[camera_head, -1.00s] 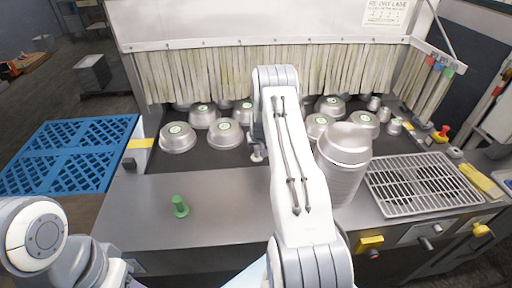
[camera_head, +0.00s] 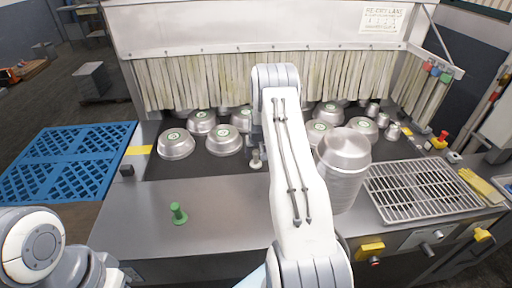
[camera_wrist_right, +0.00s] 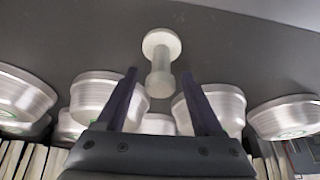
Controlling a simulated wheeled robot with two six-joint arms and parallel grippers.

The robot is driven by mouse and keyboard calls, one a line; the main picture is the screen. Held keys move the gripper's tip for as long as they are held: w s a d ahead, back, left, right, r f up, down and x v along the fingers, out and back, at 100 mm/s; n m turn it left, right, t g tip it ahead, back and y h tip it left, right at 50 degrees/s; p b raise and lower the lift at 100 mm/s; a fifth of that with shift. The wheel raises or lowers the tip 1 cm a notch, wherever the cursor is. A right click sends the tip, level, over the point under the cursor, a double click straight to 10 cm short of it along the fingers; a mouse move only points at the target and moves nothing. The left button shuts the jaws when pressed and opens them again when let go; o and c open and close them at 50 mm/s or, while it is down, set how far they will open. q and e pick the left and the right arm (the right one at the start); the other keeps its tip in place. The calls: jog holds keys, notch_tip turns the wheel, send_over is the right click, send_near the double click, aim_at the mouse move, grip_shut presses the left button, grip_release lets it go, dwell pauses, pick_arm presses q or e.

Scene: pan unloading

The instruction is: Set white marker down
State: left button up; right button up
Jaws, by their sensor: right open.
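The white marker (camera_head: 256,160) is a small pale peg with a wide round foot. It stands on the dark belt just past the steel table edge, left of my right arm. It also shows in the right wrist view (camera_wrist_right: 161,60), with its post pointing toward my right gripper (camera_wrist_right: 159,77). That gripper's two dark fingers are spread, one on each side of the post's end, with gaps between. In the head view my right arm hides most of the gripper. My left gripper is out of view; only part of my left arm shows at lower left.
A green marker (camera_head: 178,214) stands on the steel table (camera_head: 225,205). Several upturned pans with green labels, such as one at left (camera_head: 176,146), sit before the strip curtain (camera_head: 200,83). A pan stack (camera_head: 343,180) and a wire rack (camera_head: 422,187) stand right of my arm.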

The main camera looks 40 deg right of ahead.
jog(key=b+v, duration=0.2)
jog(key=v, duration=0.8)
jog(key=a+r+n+y, duration=0.1)
jog(key=a+r+n, duration=0.15)
jog(key=a, duration=0.65)
jog(key=a+r+n+y, duration=0.1)
jog(key=a+r, duration=0.2)
jog(key=a, duration=0.5)
jog(key=s+a+r+n+g, duration=0.1)
jog(key=s+a+r+n, duration=0.1)
jog(key=s+a, duration=0.35)
jog(key=s+a+r+n, duration=0.1)
jog(key=s+a+r, duration=0.15)
jog(key=a, duration=0.65)
jog(key=s+a+n+g, duration=0.1)
jog(key=s+a+n, duration=0.2)
jog(key=s, duration=0.9)
jog(key=s+a+r+n+g+y, duration=0.1)
jog(key=s+a+n+g, duration=0.1)
jog(key=s+a, duration=0.5)
jog(key=s+n, duration=0.1)
jog(key=s, duration=0.4)
jog(key=shift+s+r, duration=0.25)
jog(key=shift+s, duration=0.15)
